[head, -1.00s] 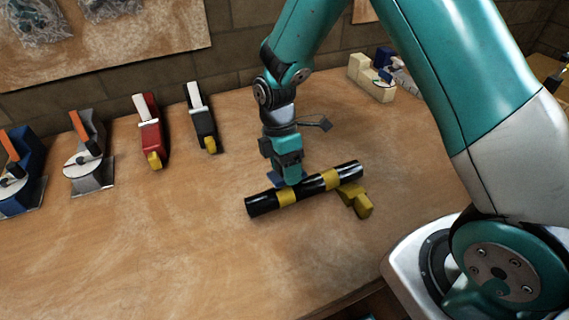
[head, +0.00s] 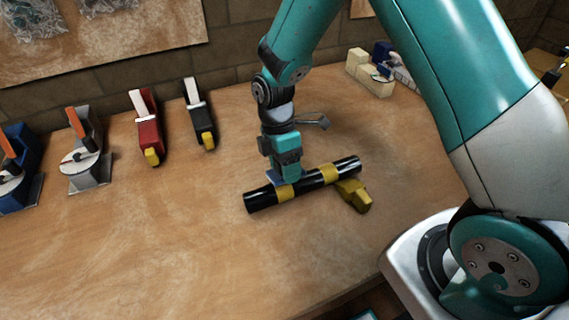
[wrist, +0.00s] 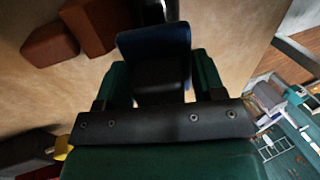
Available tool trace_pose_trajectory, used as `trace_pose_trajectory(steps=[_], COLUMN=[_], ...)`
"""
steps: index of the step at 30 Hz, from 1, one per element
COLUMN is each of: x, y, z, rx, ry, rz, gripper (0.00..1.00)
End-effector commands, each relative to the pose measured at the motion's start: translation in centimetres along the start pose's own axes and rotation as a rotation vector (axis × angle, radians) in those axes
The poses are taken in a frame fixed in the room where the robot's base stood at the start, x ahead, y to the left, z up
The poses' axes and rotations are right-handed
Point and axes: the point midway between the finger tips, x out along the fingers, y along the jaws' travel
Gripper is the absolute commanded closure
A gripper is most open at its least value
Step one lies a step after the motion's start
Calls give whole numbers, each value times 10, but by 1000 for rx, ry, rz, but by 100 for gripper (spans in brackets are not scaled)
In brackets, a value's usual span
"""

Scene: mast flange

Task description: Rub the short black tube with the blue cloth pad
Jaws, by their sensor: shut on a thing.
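The short black tube (head: 310,180) with yellow bands lies slantwise on the wooden bench, propped on a yellow support (head: 354,194). My gripper (head: 283,172) points down behind and against the tube's left half. In the wrist view the dark blue pad (wrist: 155,42) sits between my two green fingers.
Cream blocks (head: 370,75) stand at the back right by the brick wall. The bench front left is clear.

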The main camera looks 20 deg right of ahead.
Motion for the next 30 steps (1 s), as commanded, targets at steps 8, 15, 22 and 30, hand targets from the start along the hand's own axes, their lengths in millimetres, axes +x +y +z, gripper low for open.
trace_pose_trajectory(steps=[8, 15, 22, 30], x=[6, 11, 12, 10], y=[0, 0, 0, 1], z=[0, 0, -2, -26], rx=[0, 0, -1, -2], ry=[0, 0, 0, -1], rz=[0, 0, 0, 1], gripper=[56, 56, 56, 56])
